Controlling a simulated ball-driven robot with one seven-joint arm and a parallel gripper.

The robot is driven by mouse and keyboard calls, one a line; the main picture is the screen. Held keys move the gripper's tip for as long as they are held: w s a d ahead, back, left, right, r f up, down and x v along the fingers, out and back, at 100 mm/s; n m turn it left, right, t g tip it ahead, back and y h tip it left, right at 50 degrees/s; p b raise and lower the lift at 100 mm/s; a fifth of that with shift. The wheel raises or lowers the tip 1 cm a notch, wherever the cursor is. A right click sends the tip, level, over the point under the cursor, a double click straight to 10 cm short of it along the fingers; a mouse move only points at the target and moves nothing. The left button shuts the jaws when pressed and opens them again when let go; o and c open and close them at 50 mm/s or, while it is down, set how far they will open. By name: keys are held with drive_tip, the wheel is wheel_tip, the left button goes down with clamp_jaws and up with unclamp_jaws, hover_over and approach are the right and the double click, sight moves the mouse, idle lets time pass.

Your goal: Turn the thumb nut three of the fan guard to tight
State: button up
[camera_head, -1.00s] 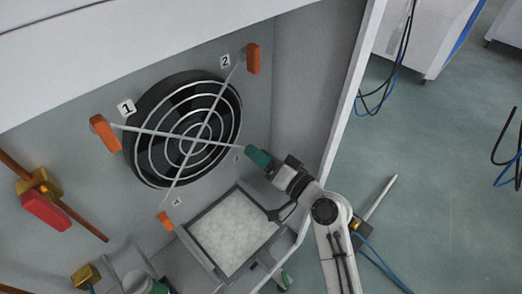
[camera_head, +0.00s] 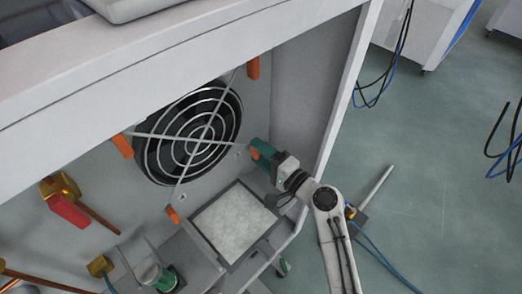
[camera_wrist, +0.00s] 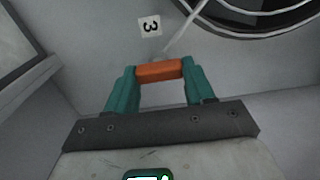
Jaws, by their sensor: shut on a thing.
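Thumb nut three is the orange bar (camera_wrist: 158,72) under the label "3" (camera_wrist: 150,26) in the wrist view, at the end of a guard spoke. My gripper's green fingers (camera_wrist: 157,80) are shut on it, one at each end. In the head view, my gripper (camera_head: 258,149) is at the lower right of the round wire fan guard (camera_head: 203,140), and a bit of the orange nut (camera_head: 254,154) shows at its tips. Other orange nuts sit at the left (camera_head: 122,146), upper right (camera_head: 253,68) and bottom (camera_head: 172,215) of the guard.
A framed pale filter panel (camera_head: 232,222) lies just below my gripper. The cabinet's right side wall (camera_head: 335,115) is close to my arm. A red-handled valve (camera_head: 68,208) and a green-and-white cylinder (camera_head: 157,278) are at the lower left.

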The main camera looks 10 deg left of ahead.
idle(0.5)
drive_tip(key=o, duration=1)
drive_tip(key=shift+o, duration=0.2)
drive_tip(key=v, duration=1)
drive_tip(key=shift+s+d+p, duration=0.25)
drive_tip(key=shift+d+p, duration=0.05)
drive_tip(key=shift+d, duration=0.05)
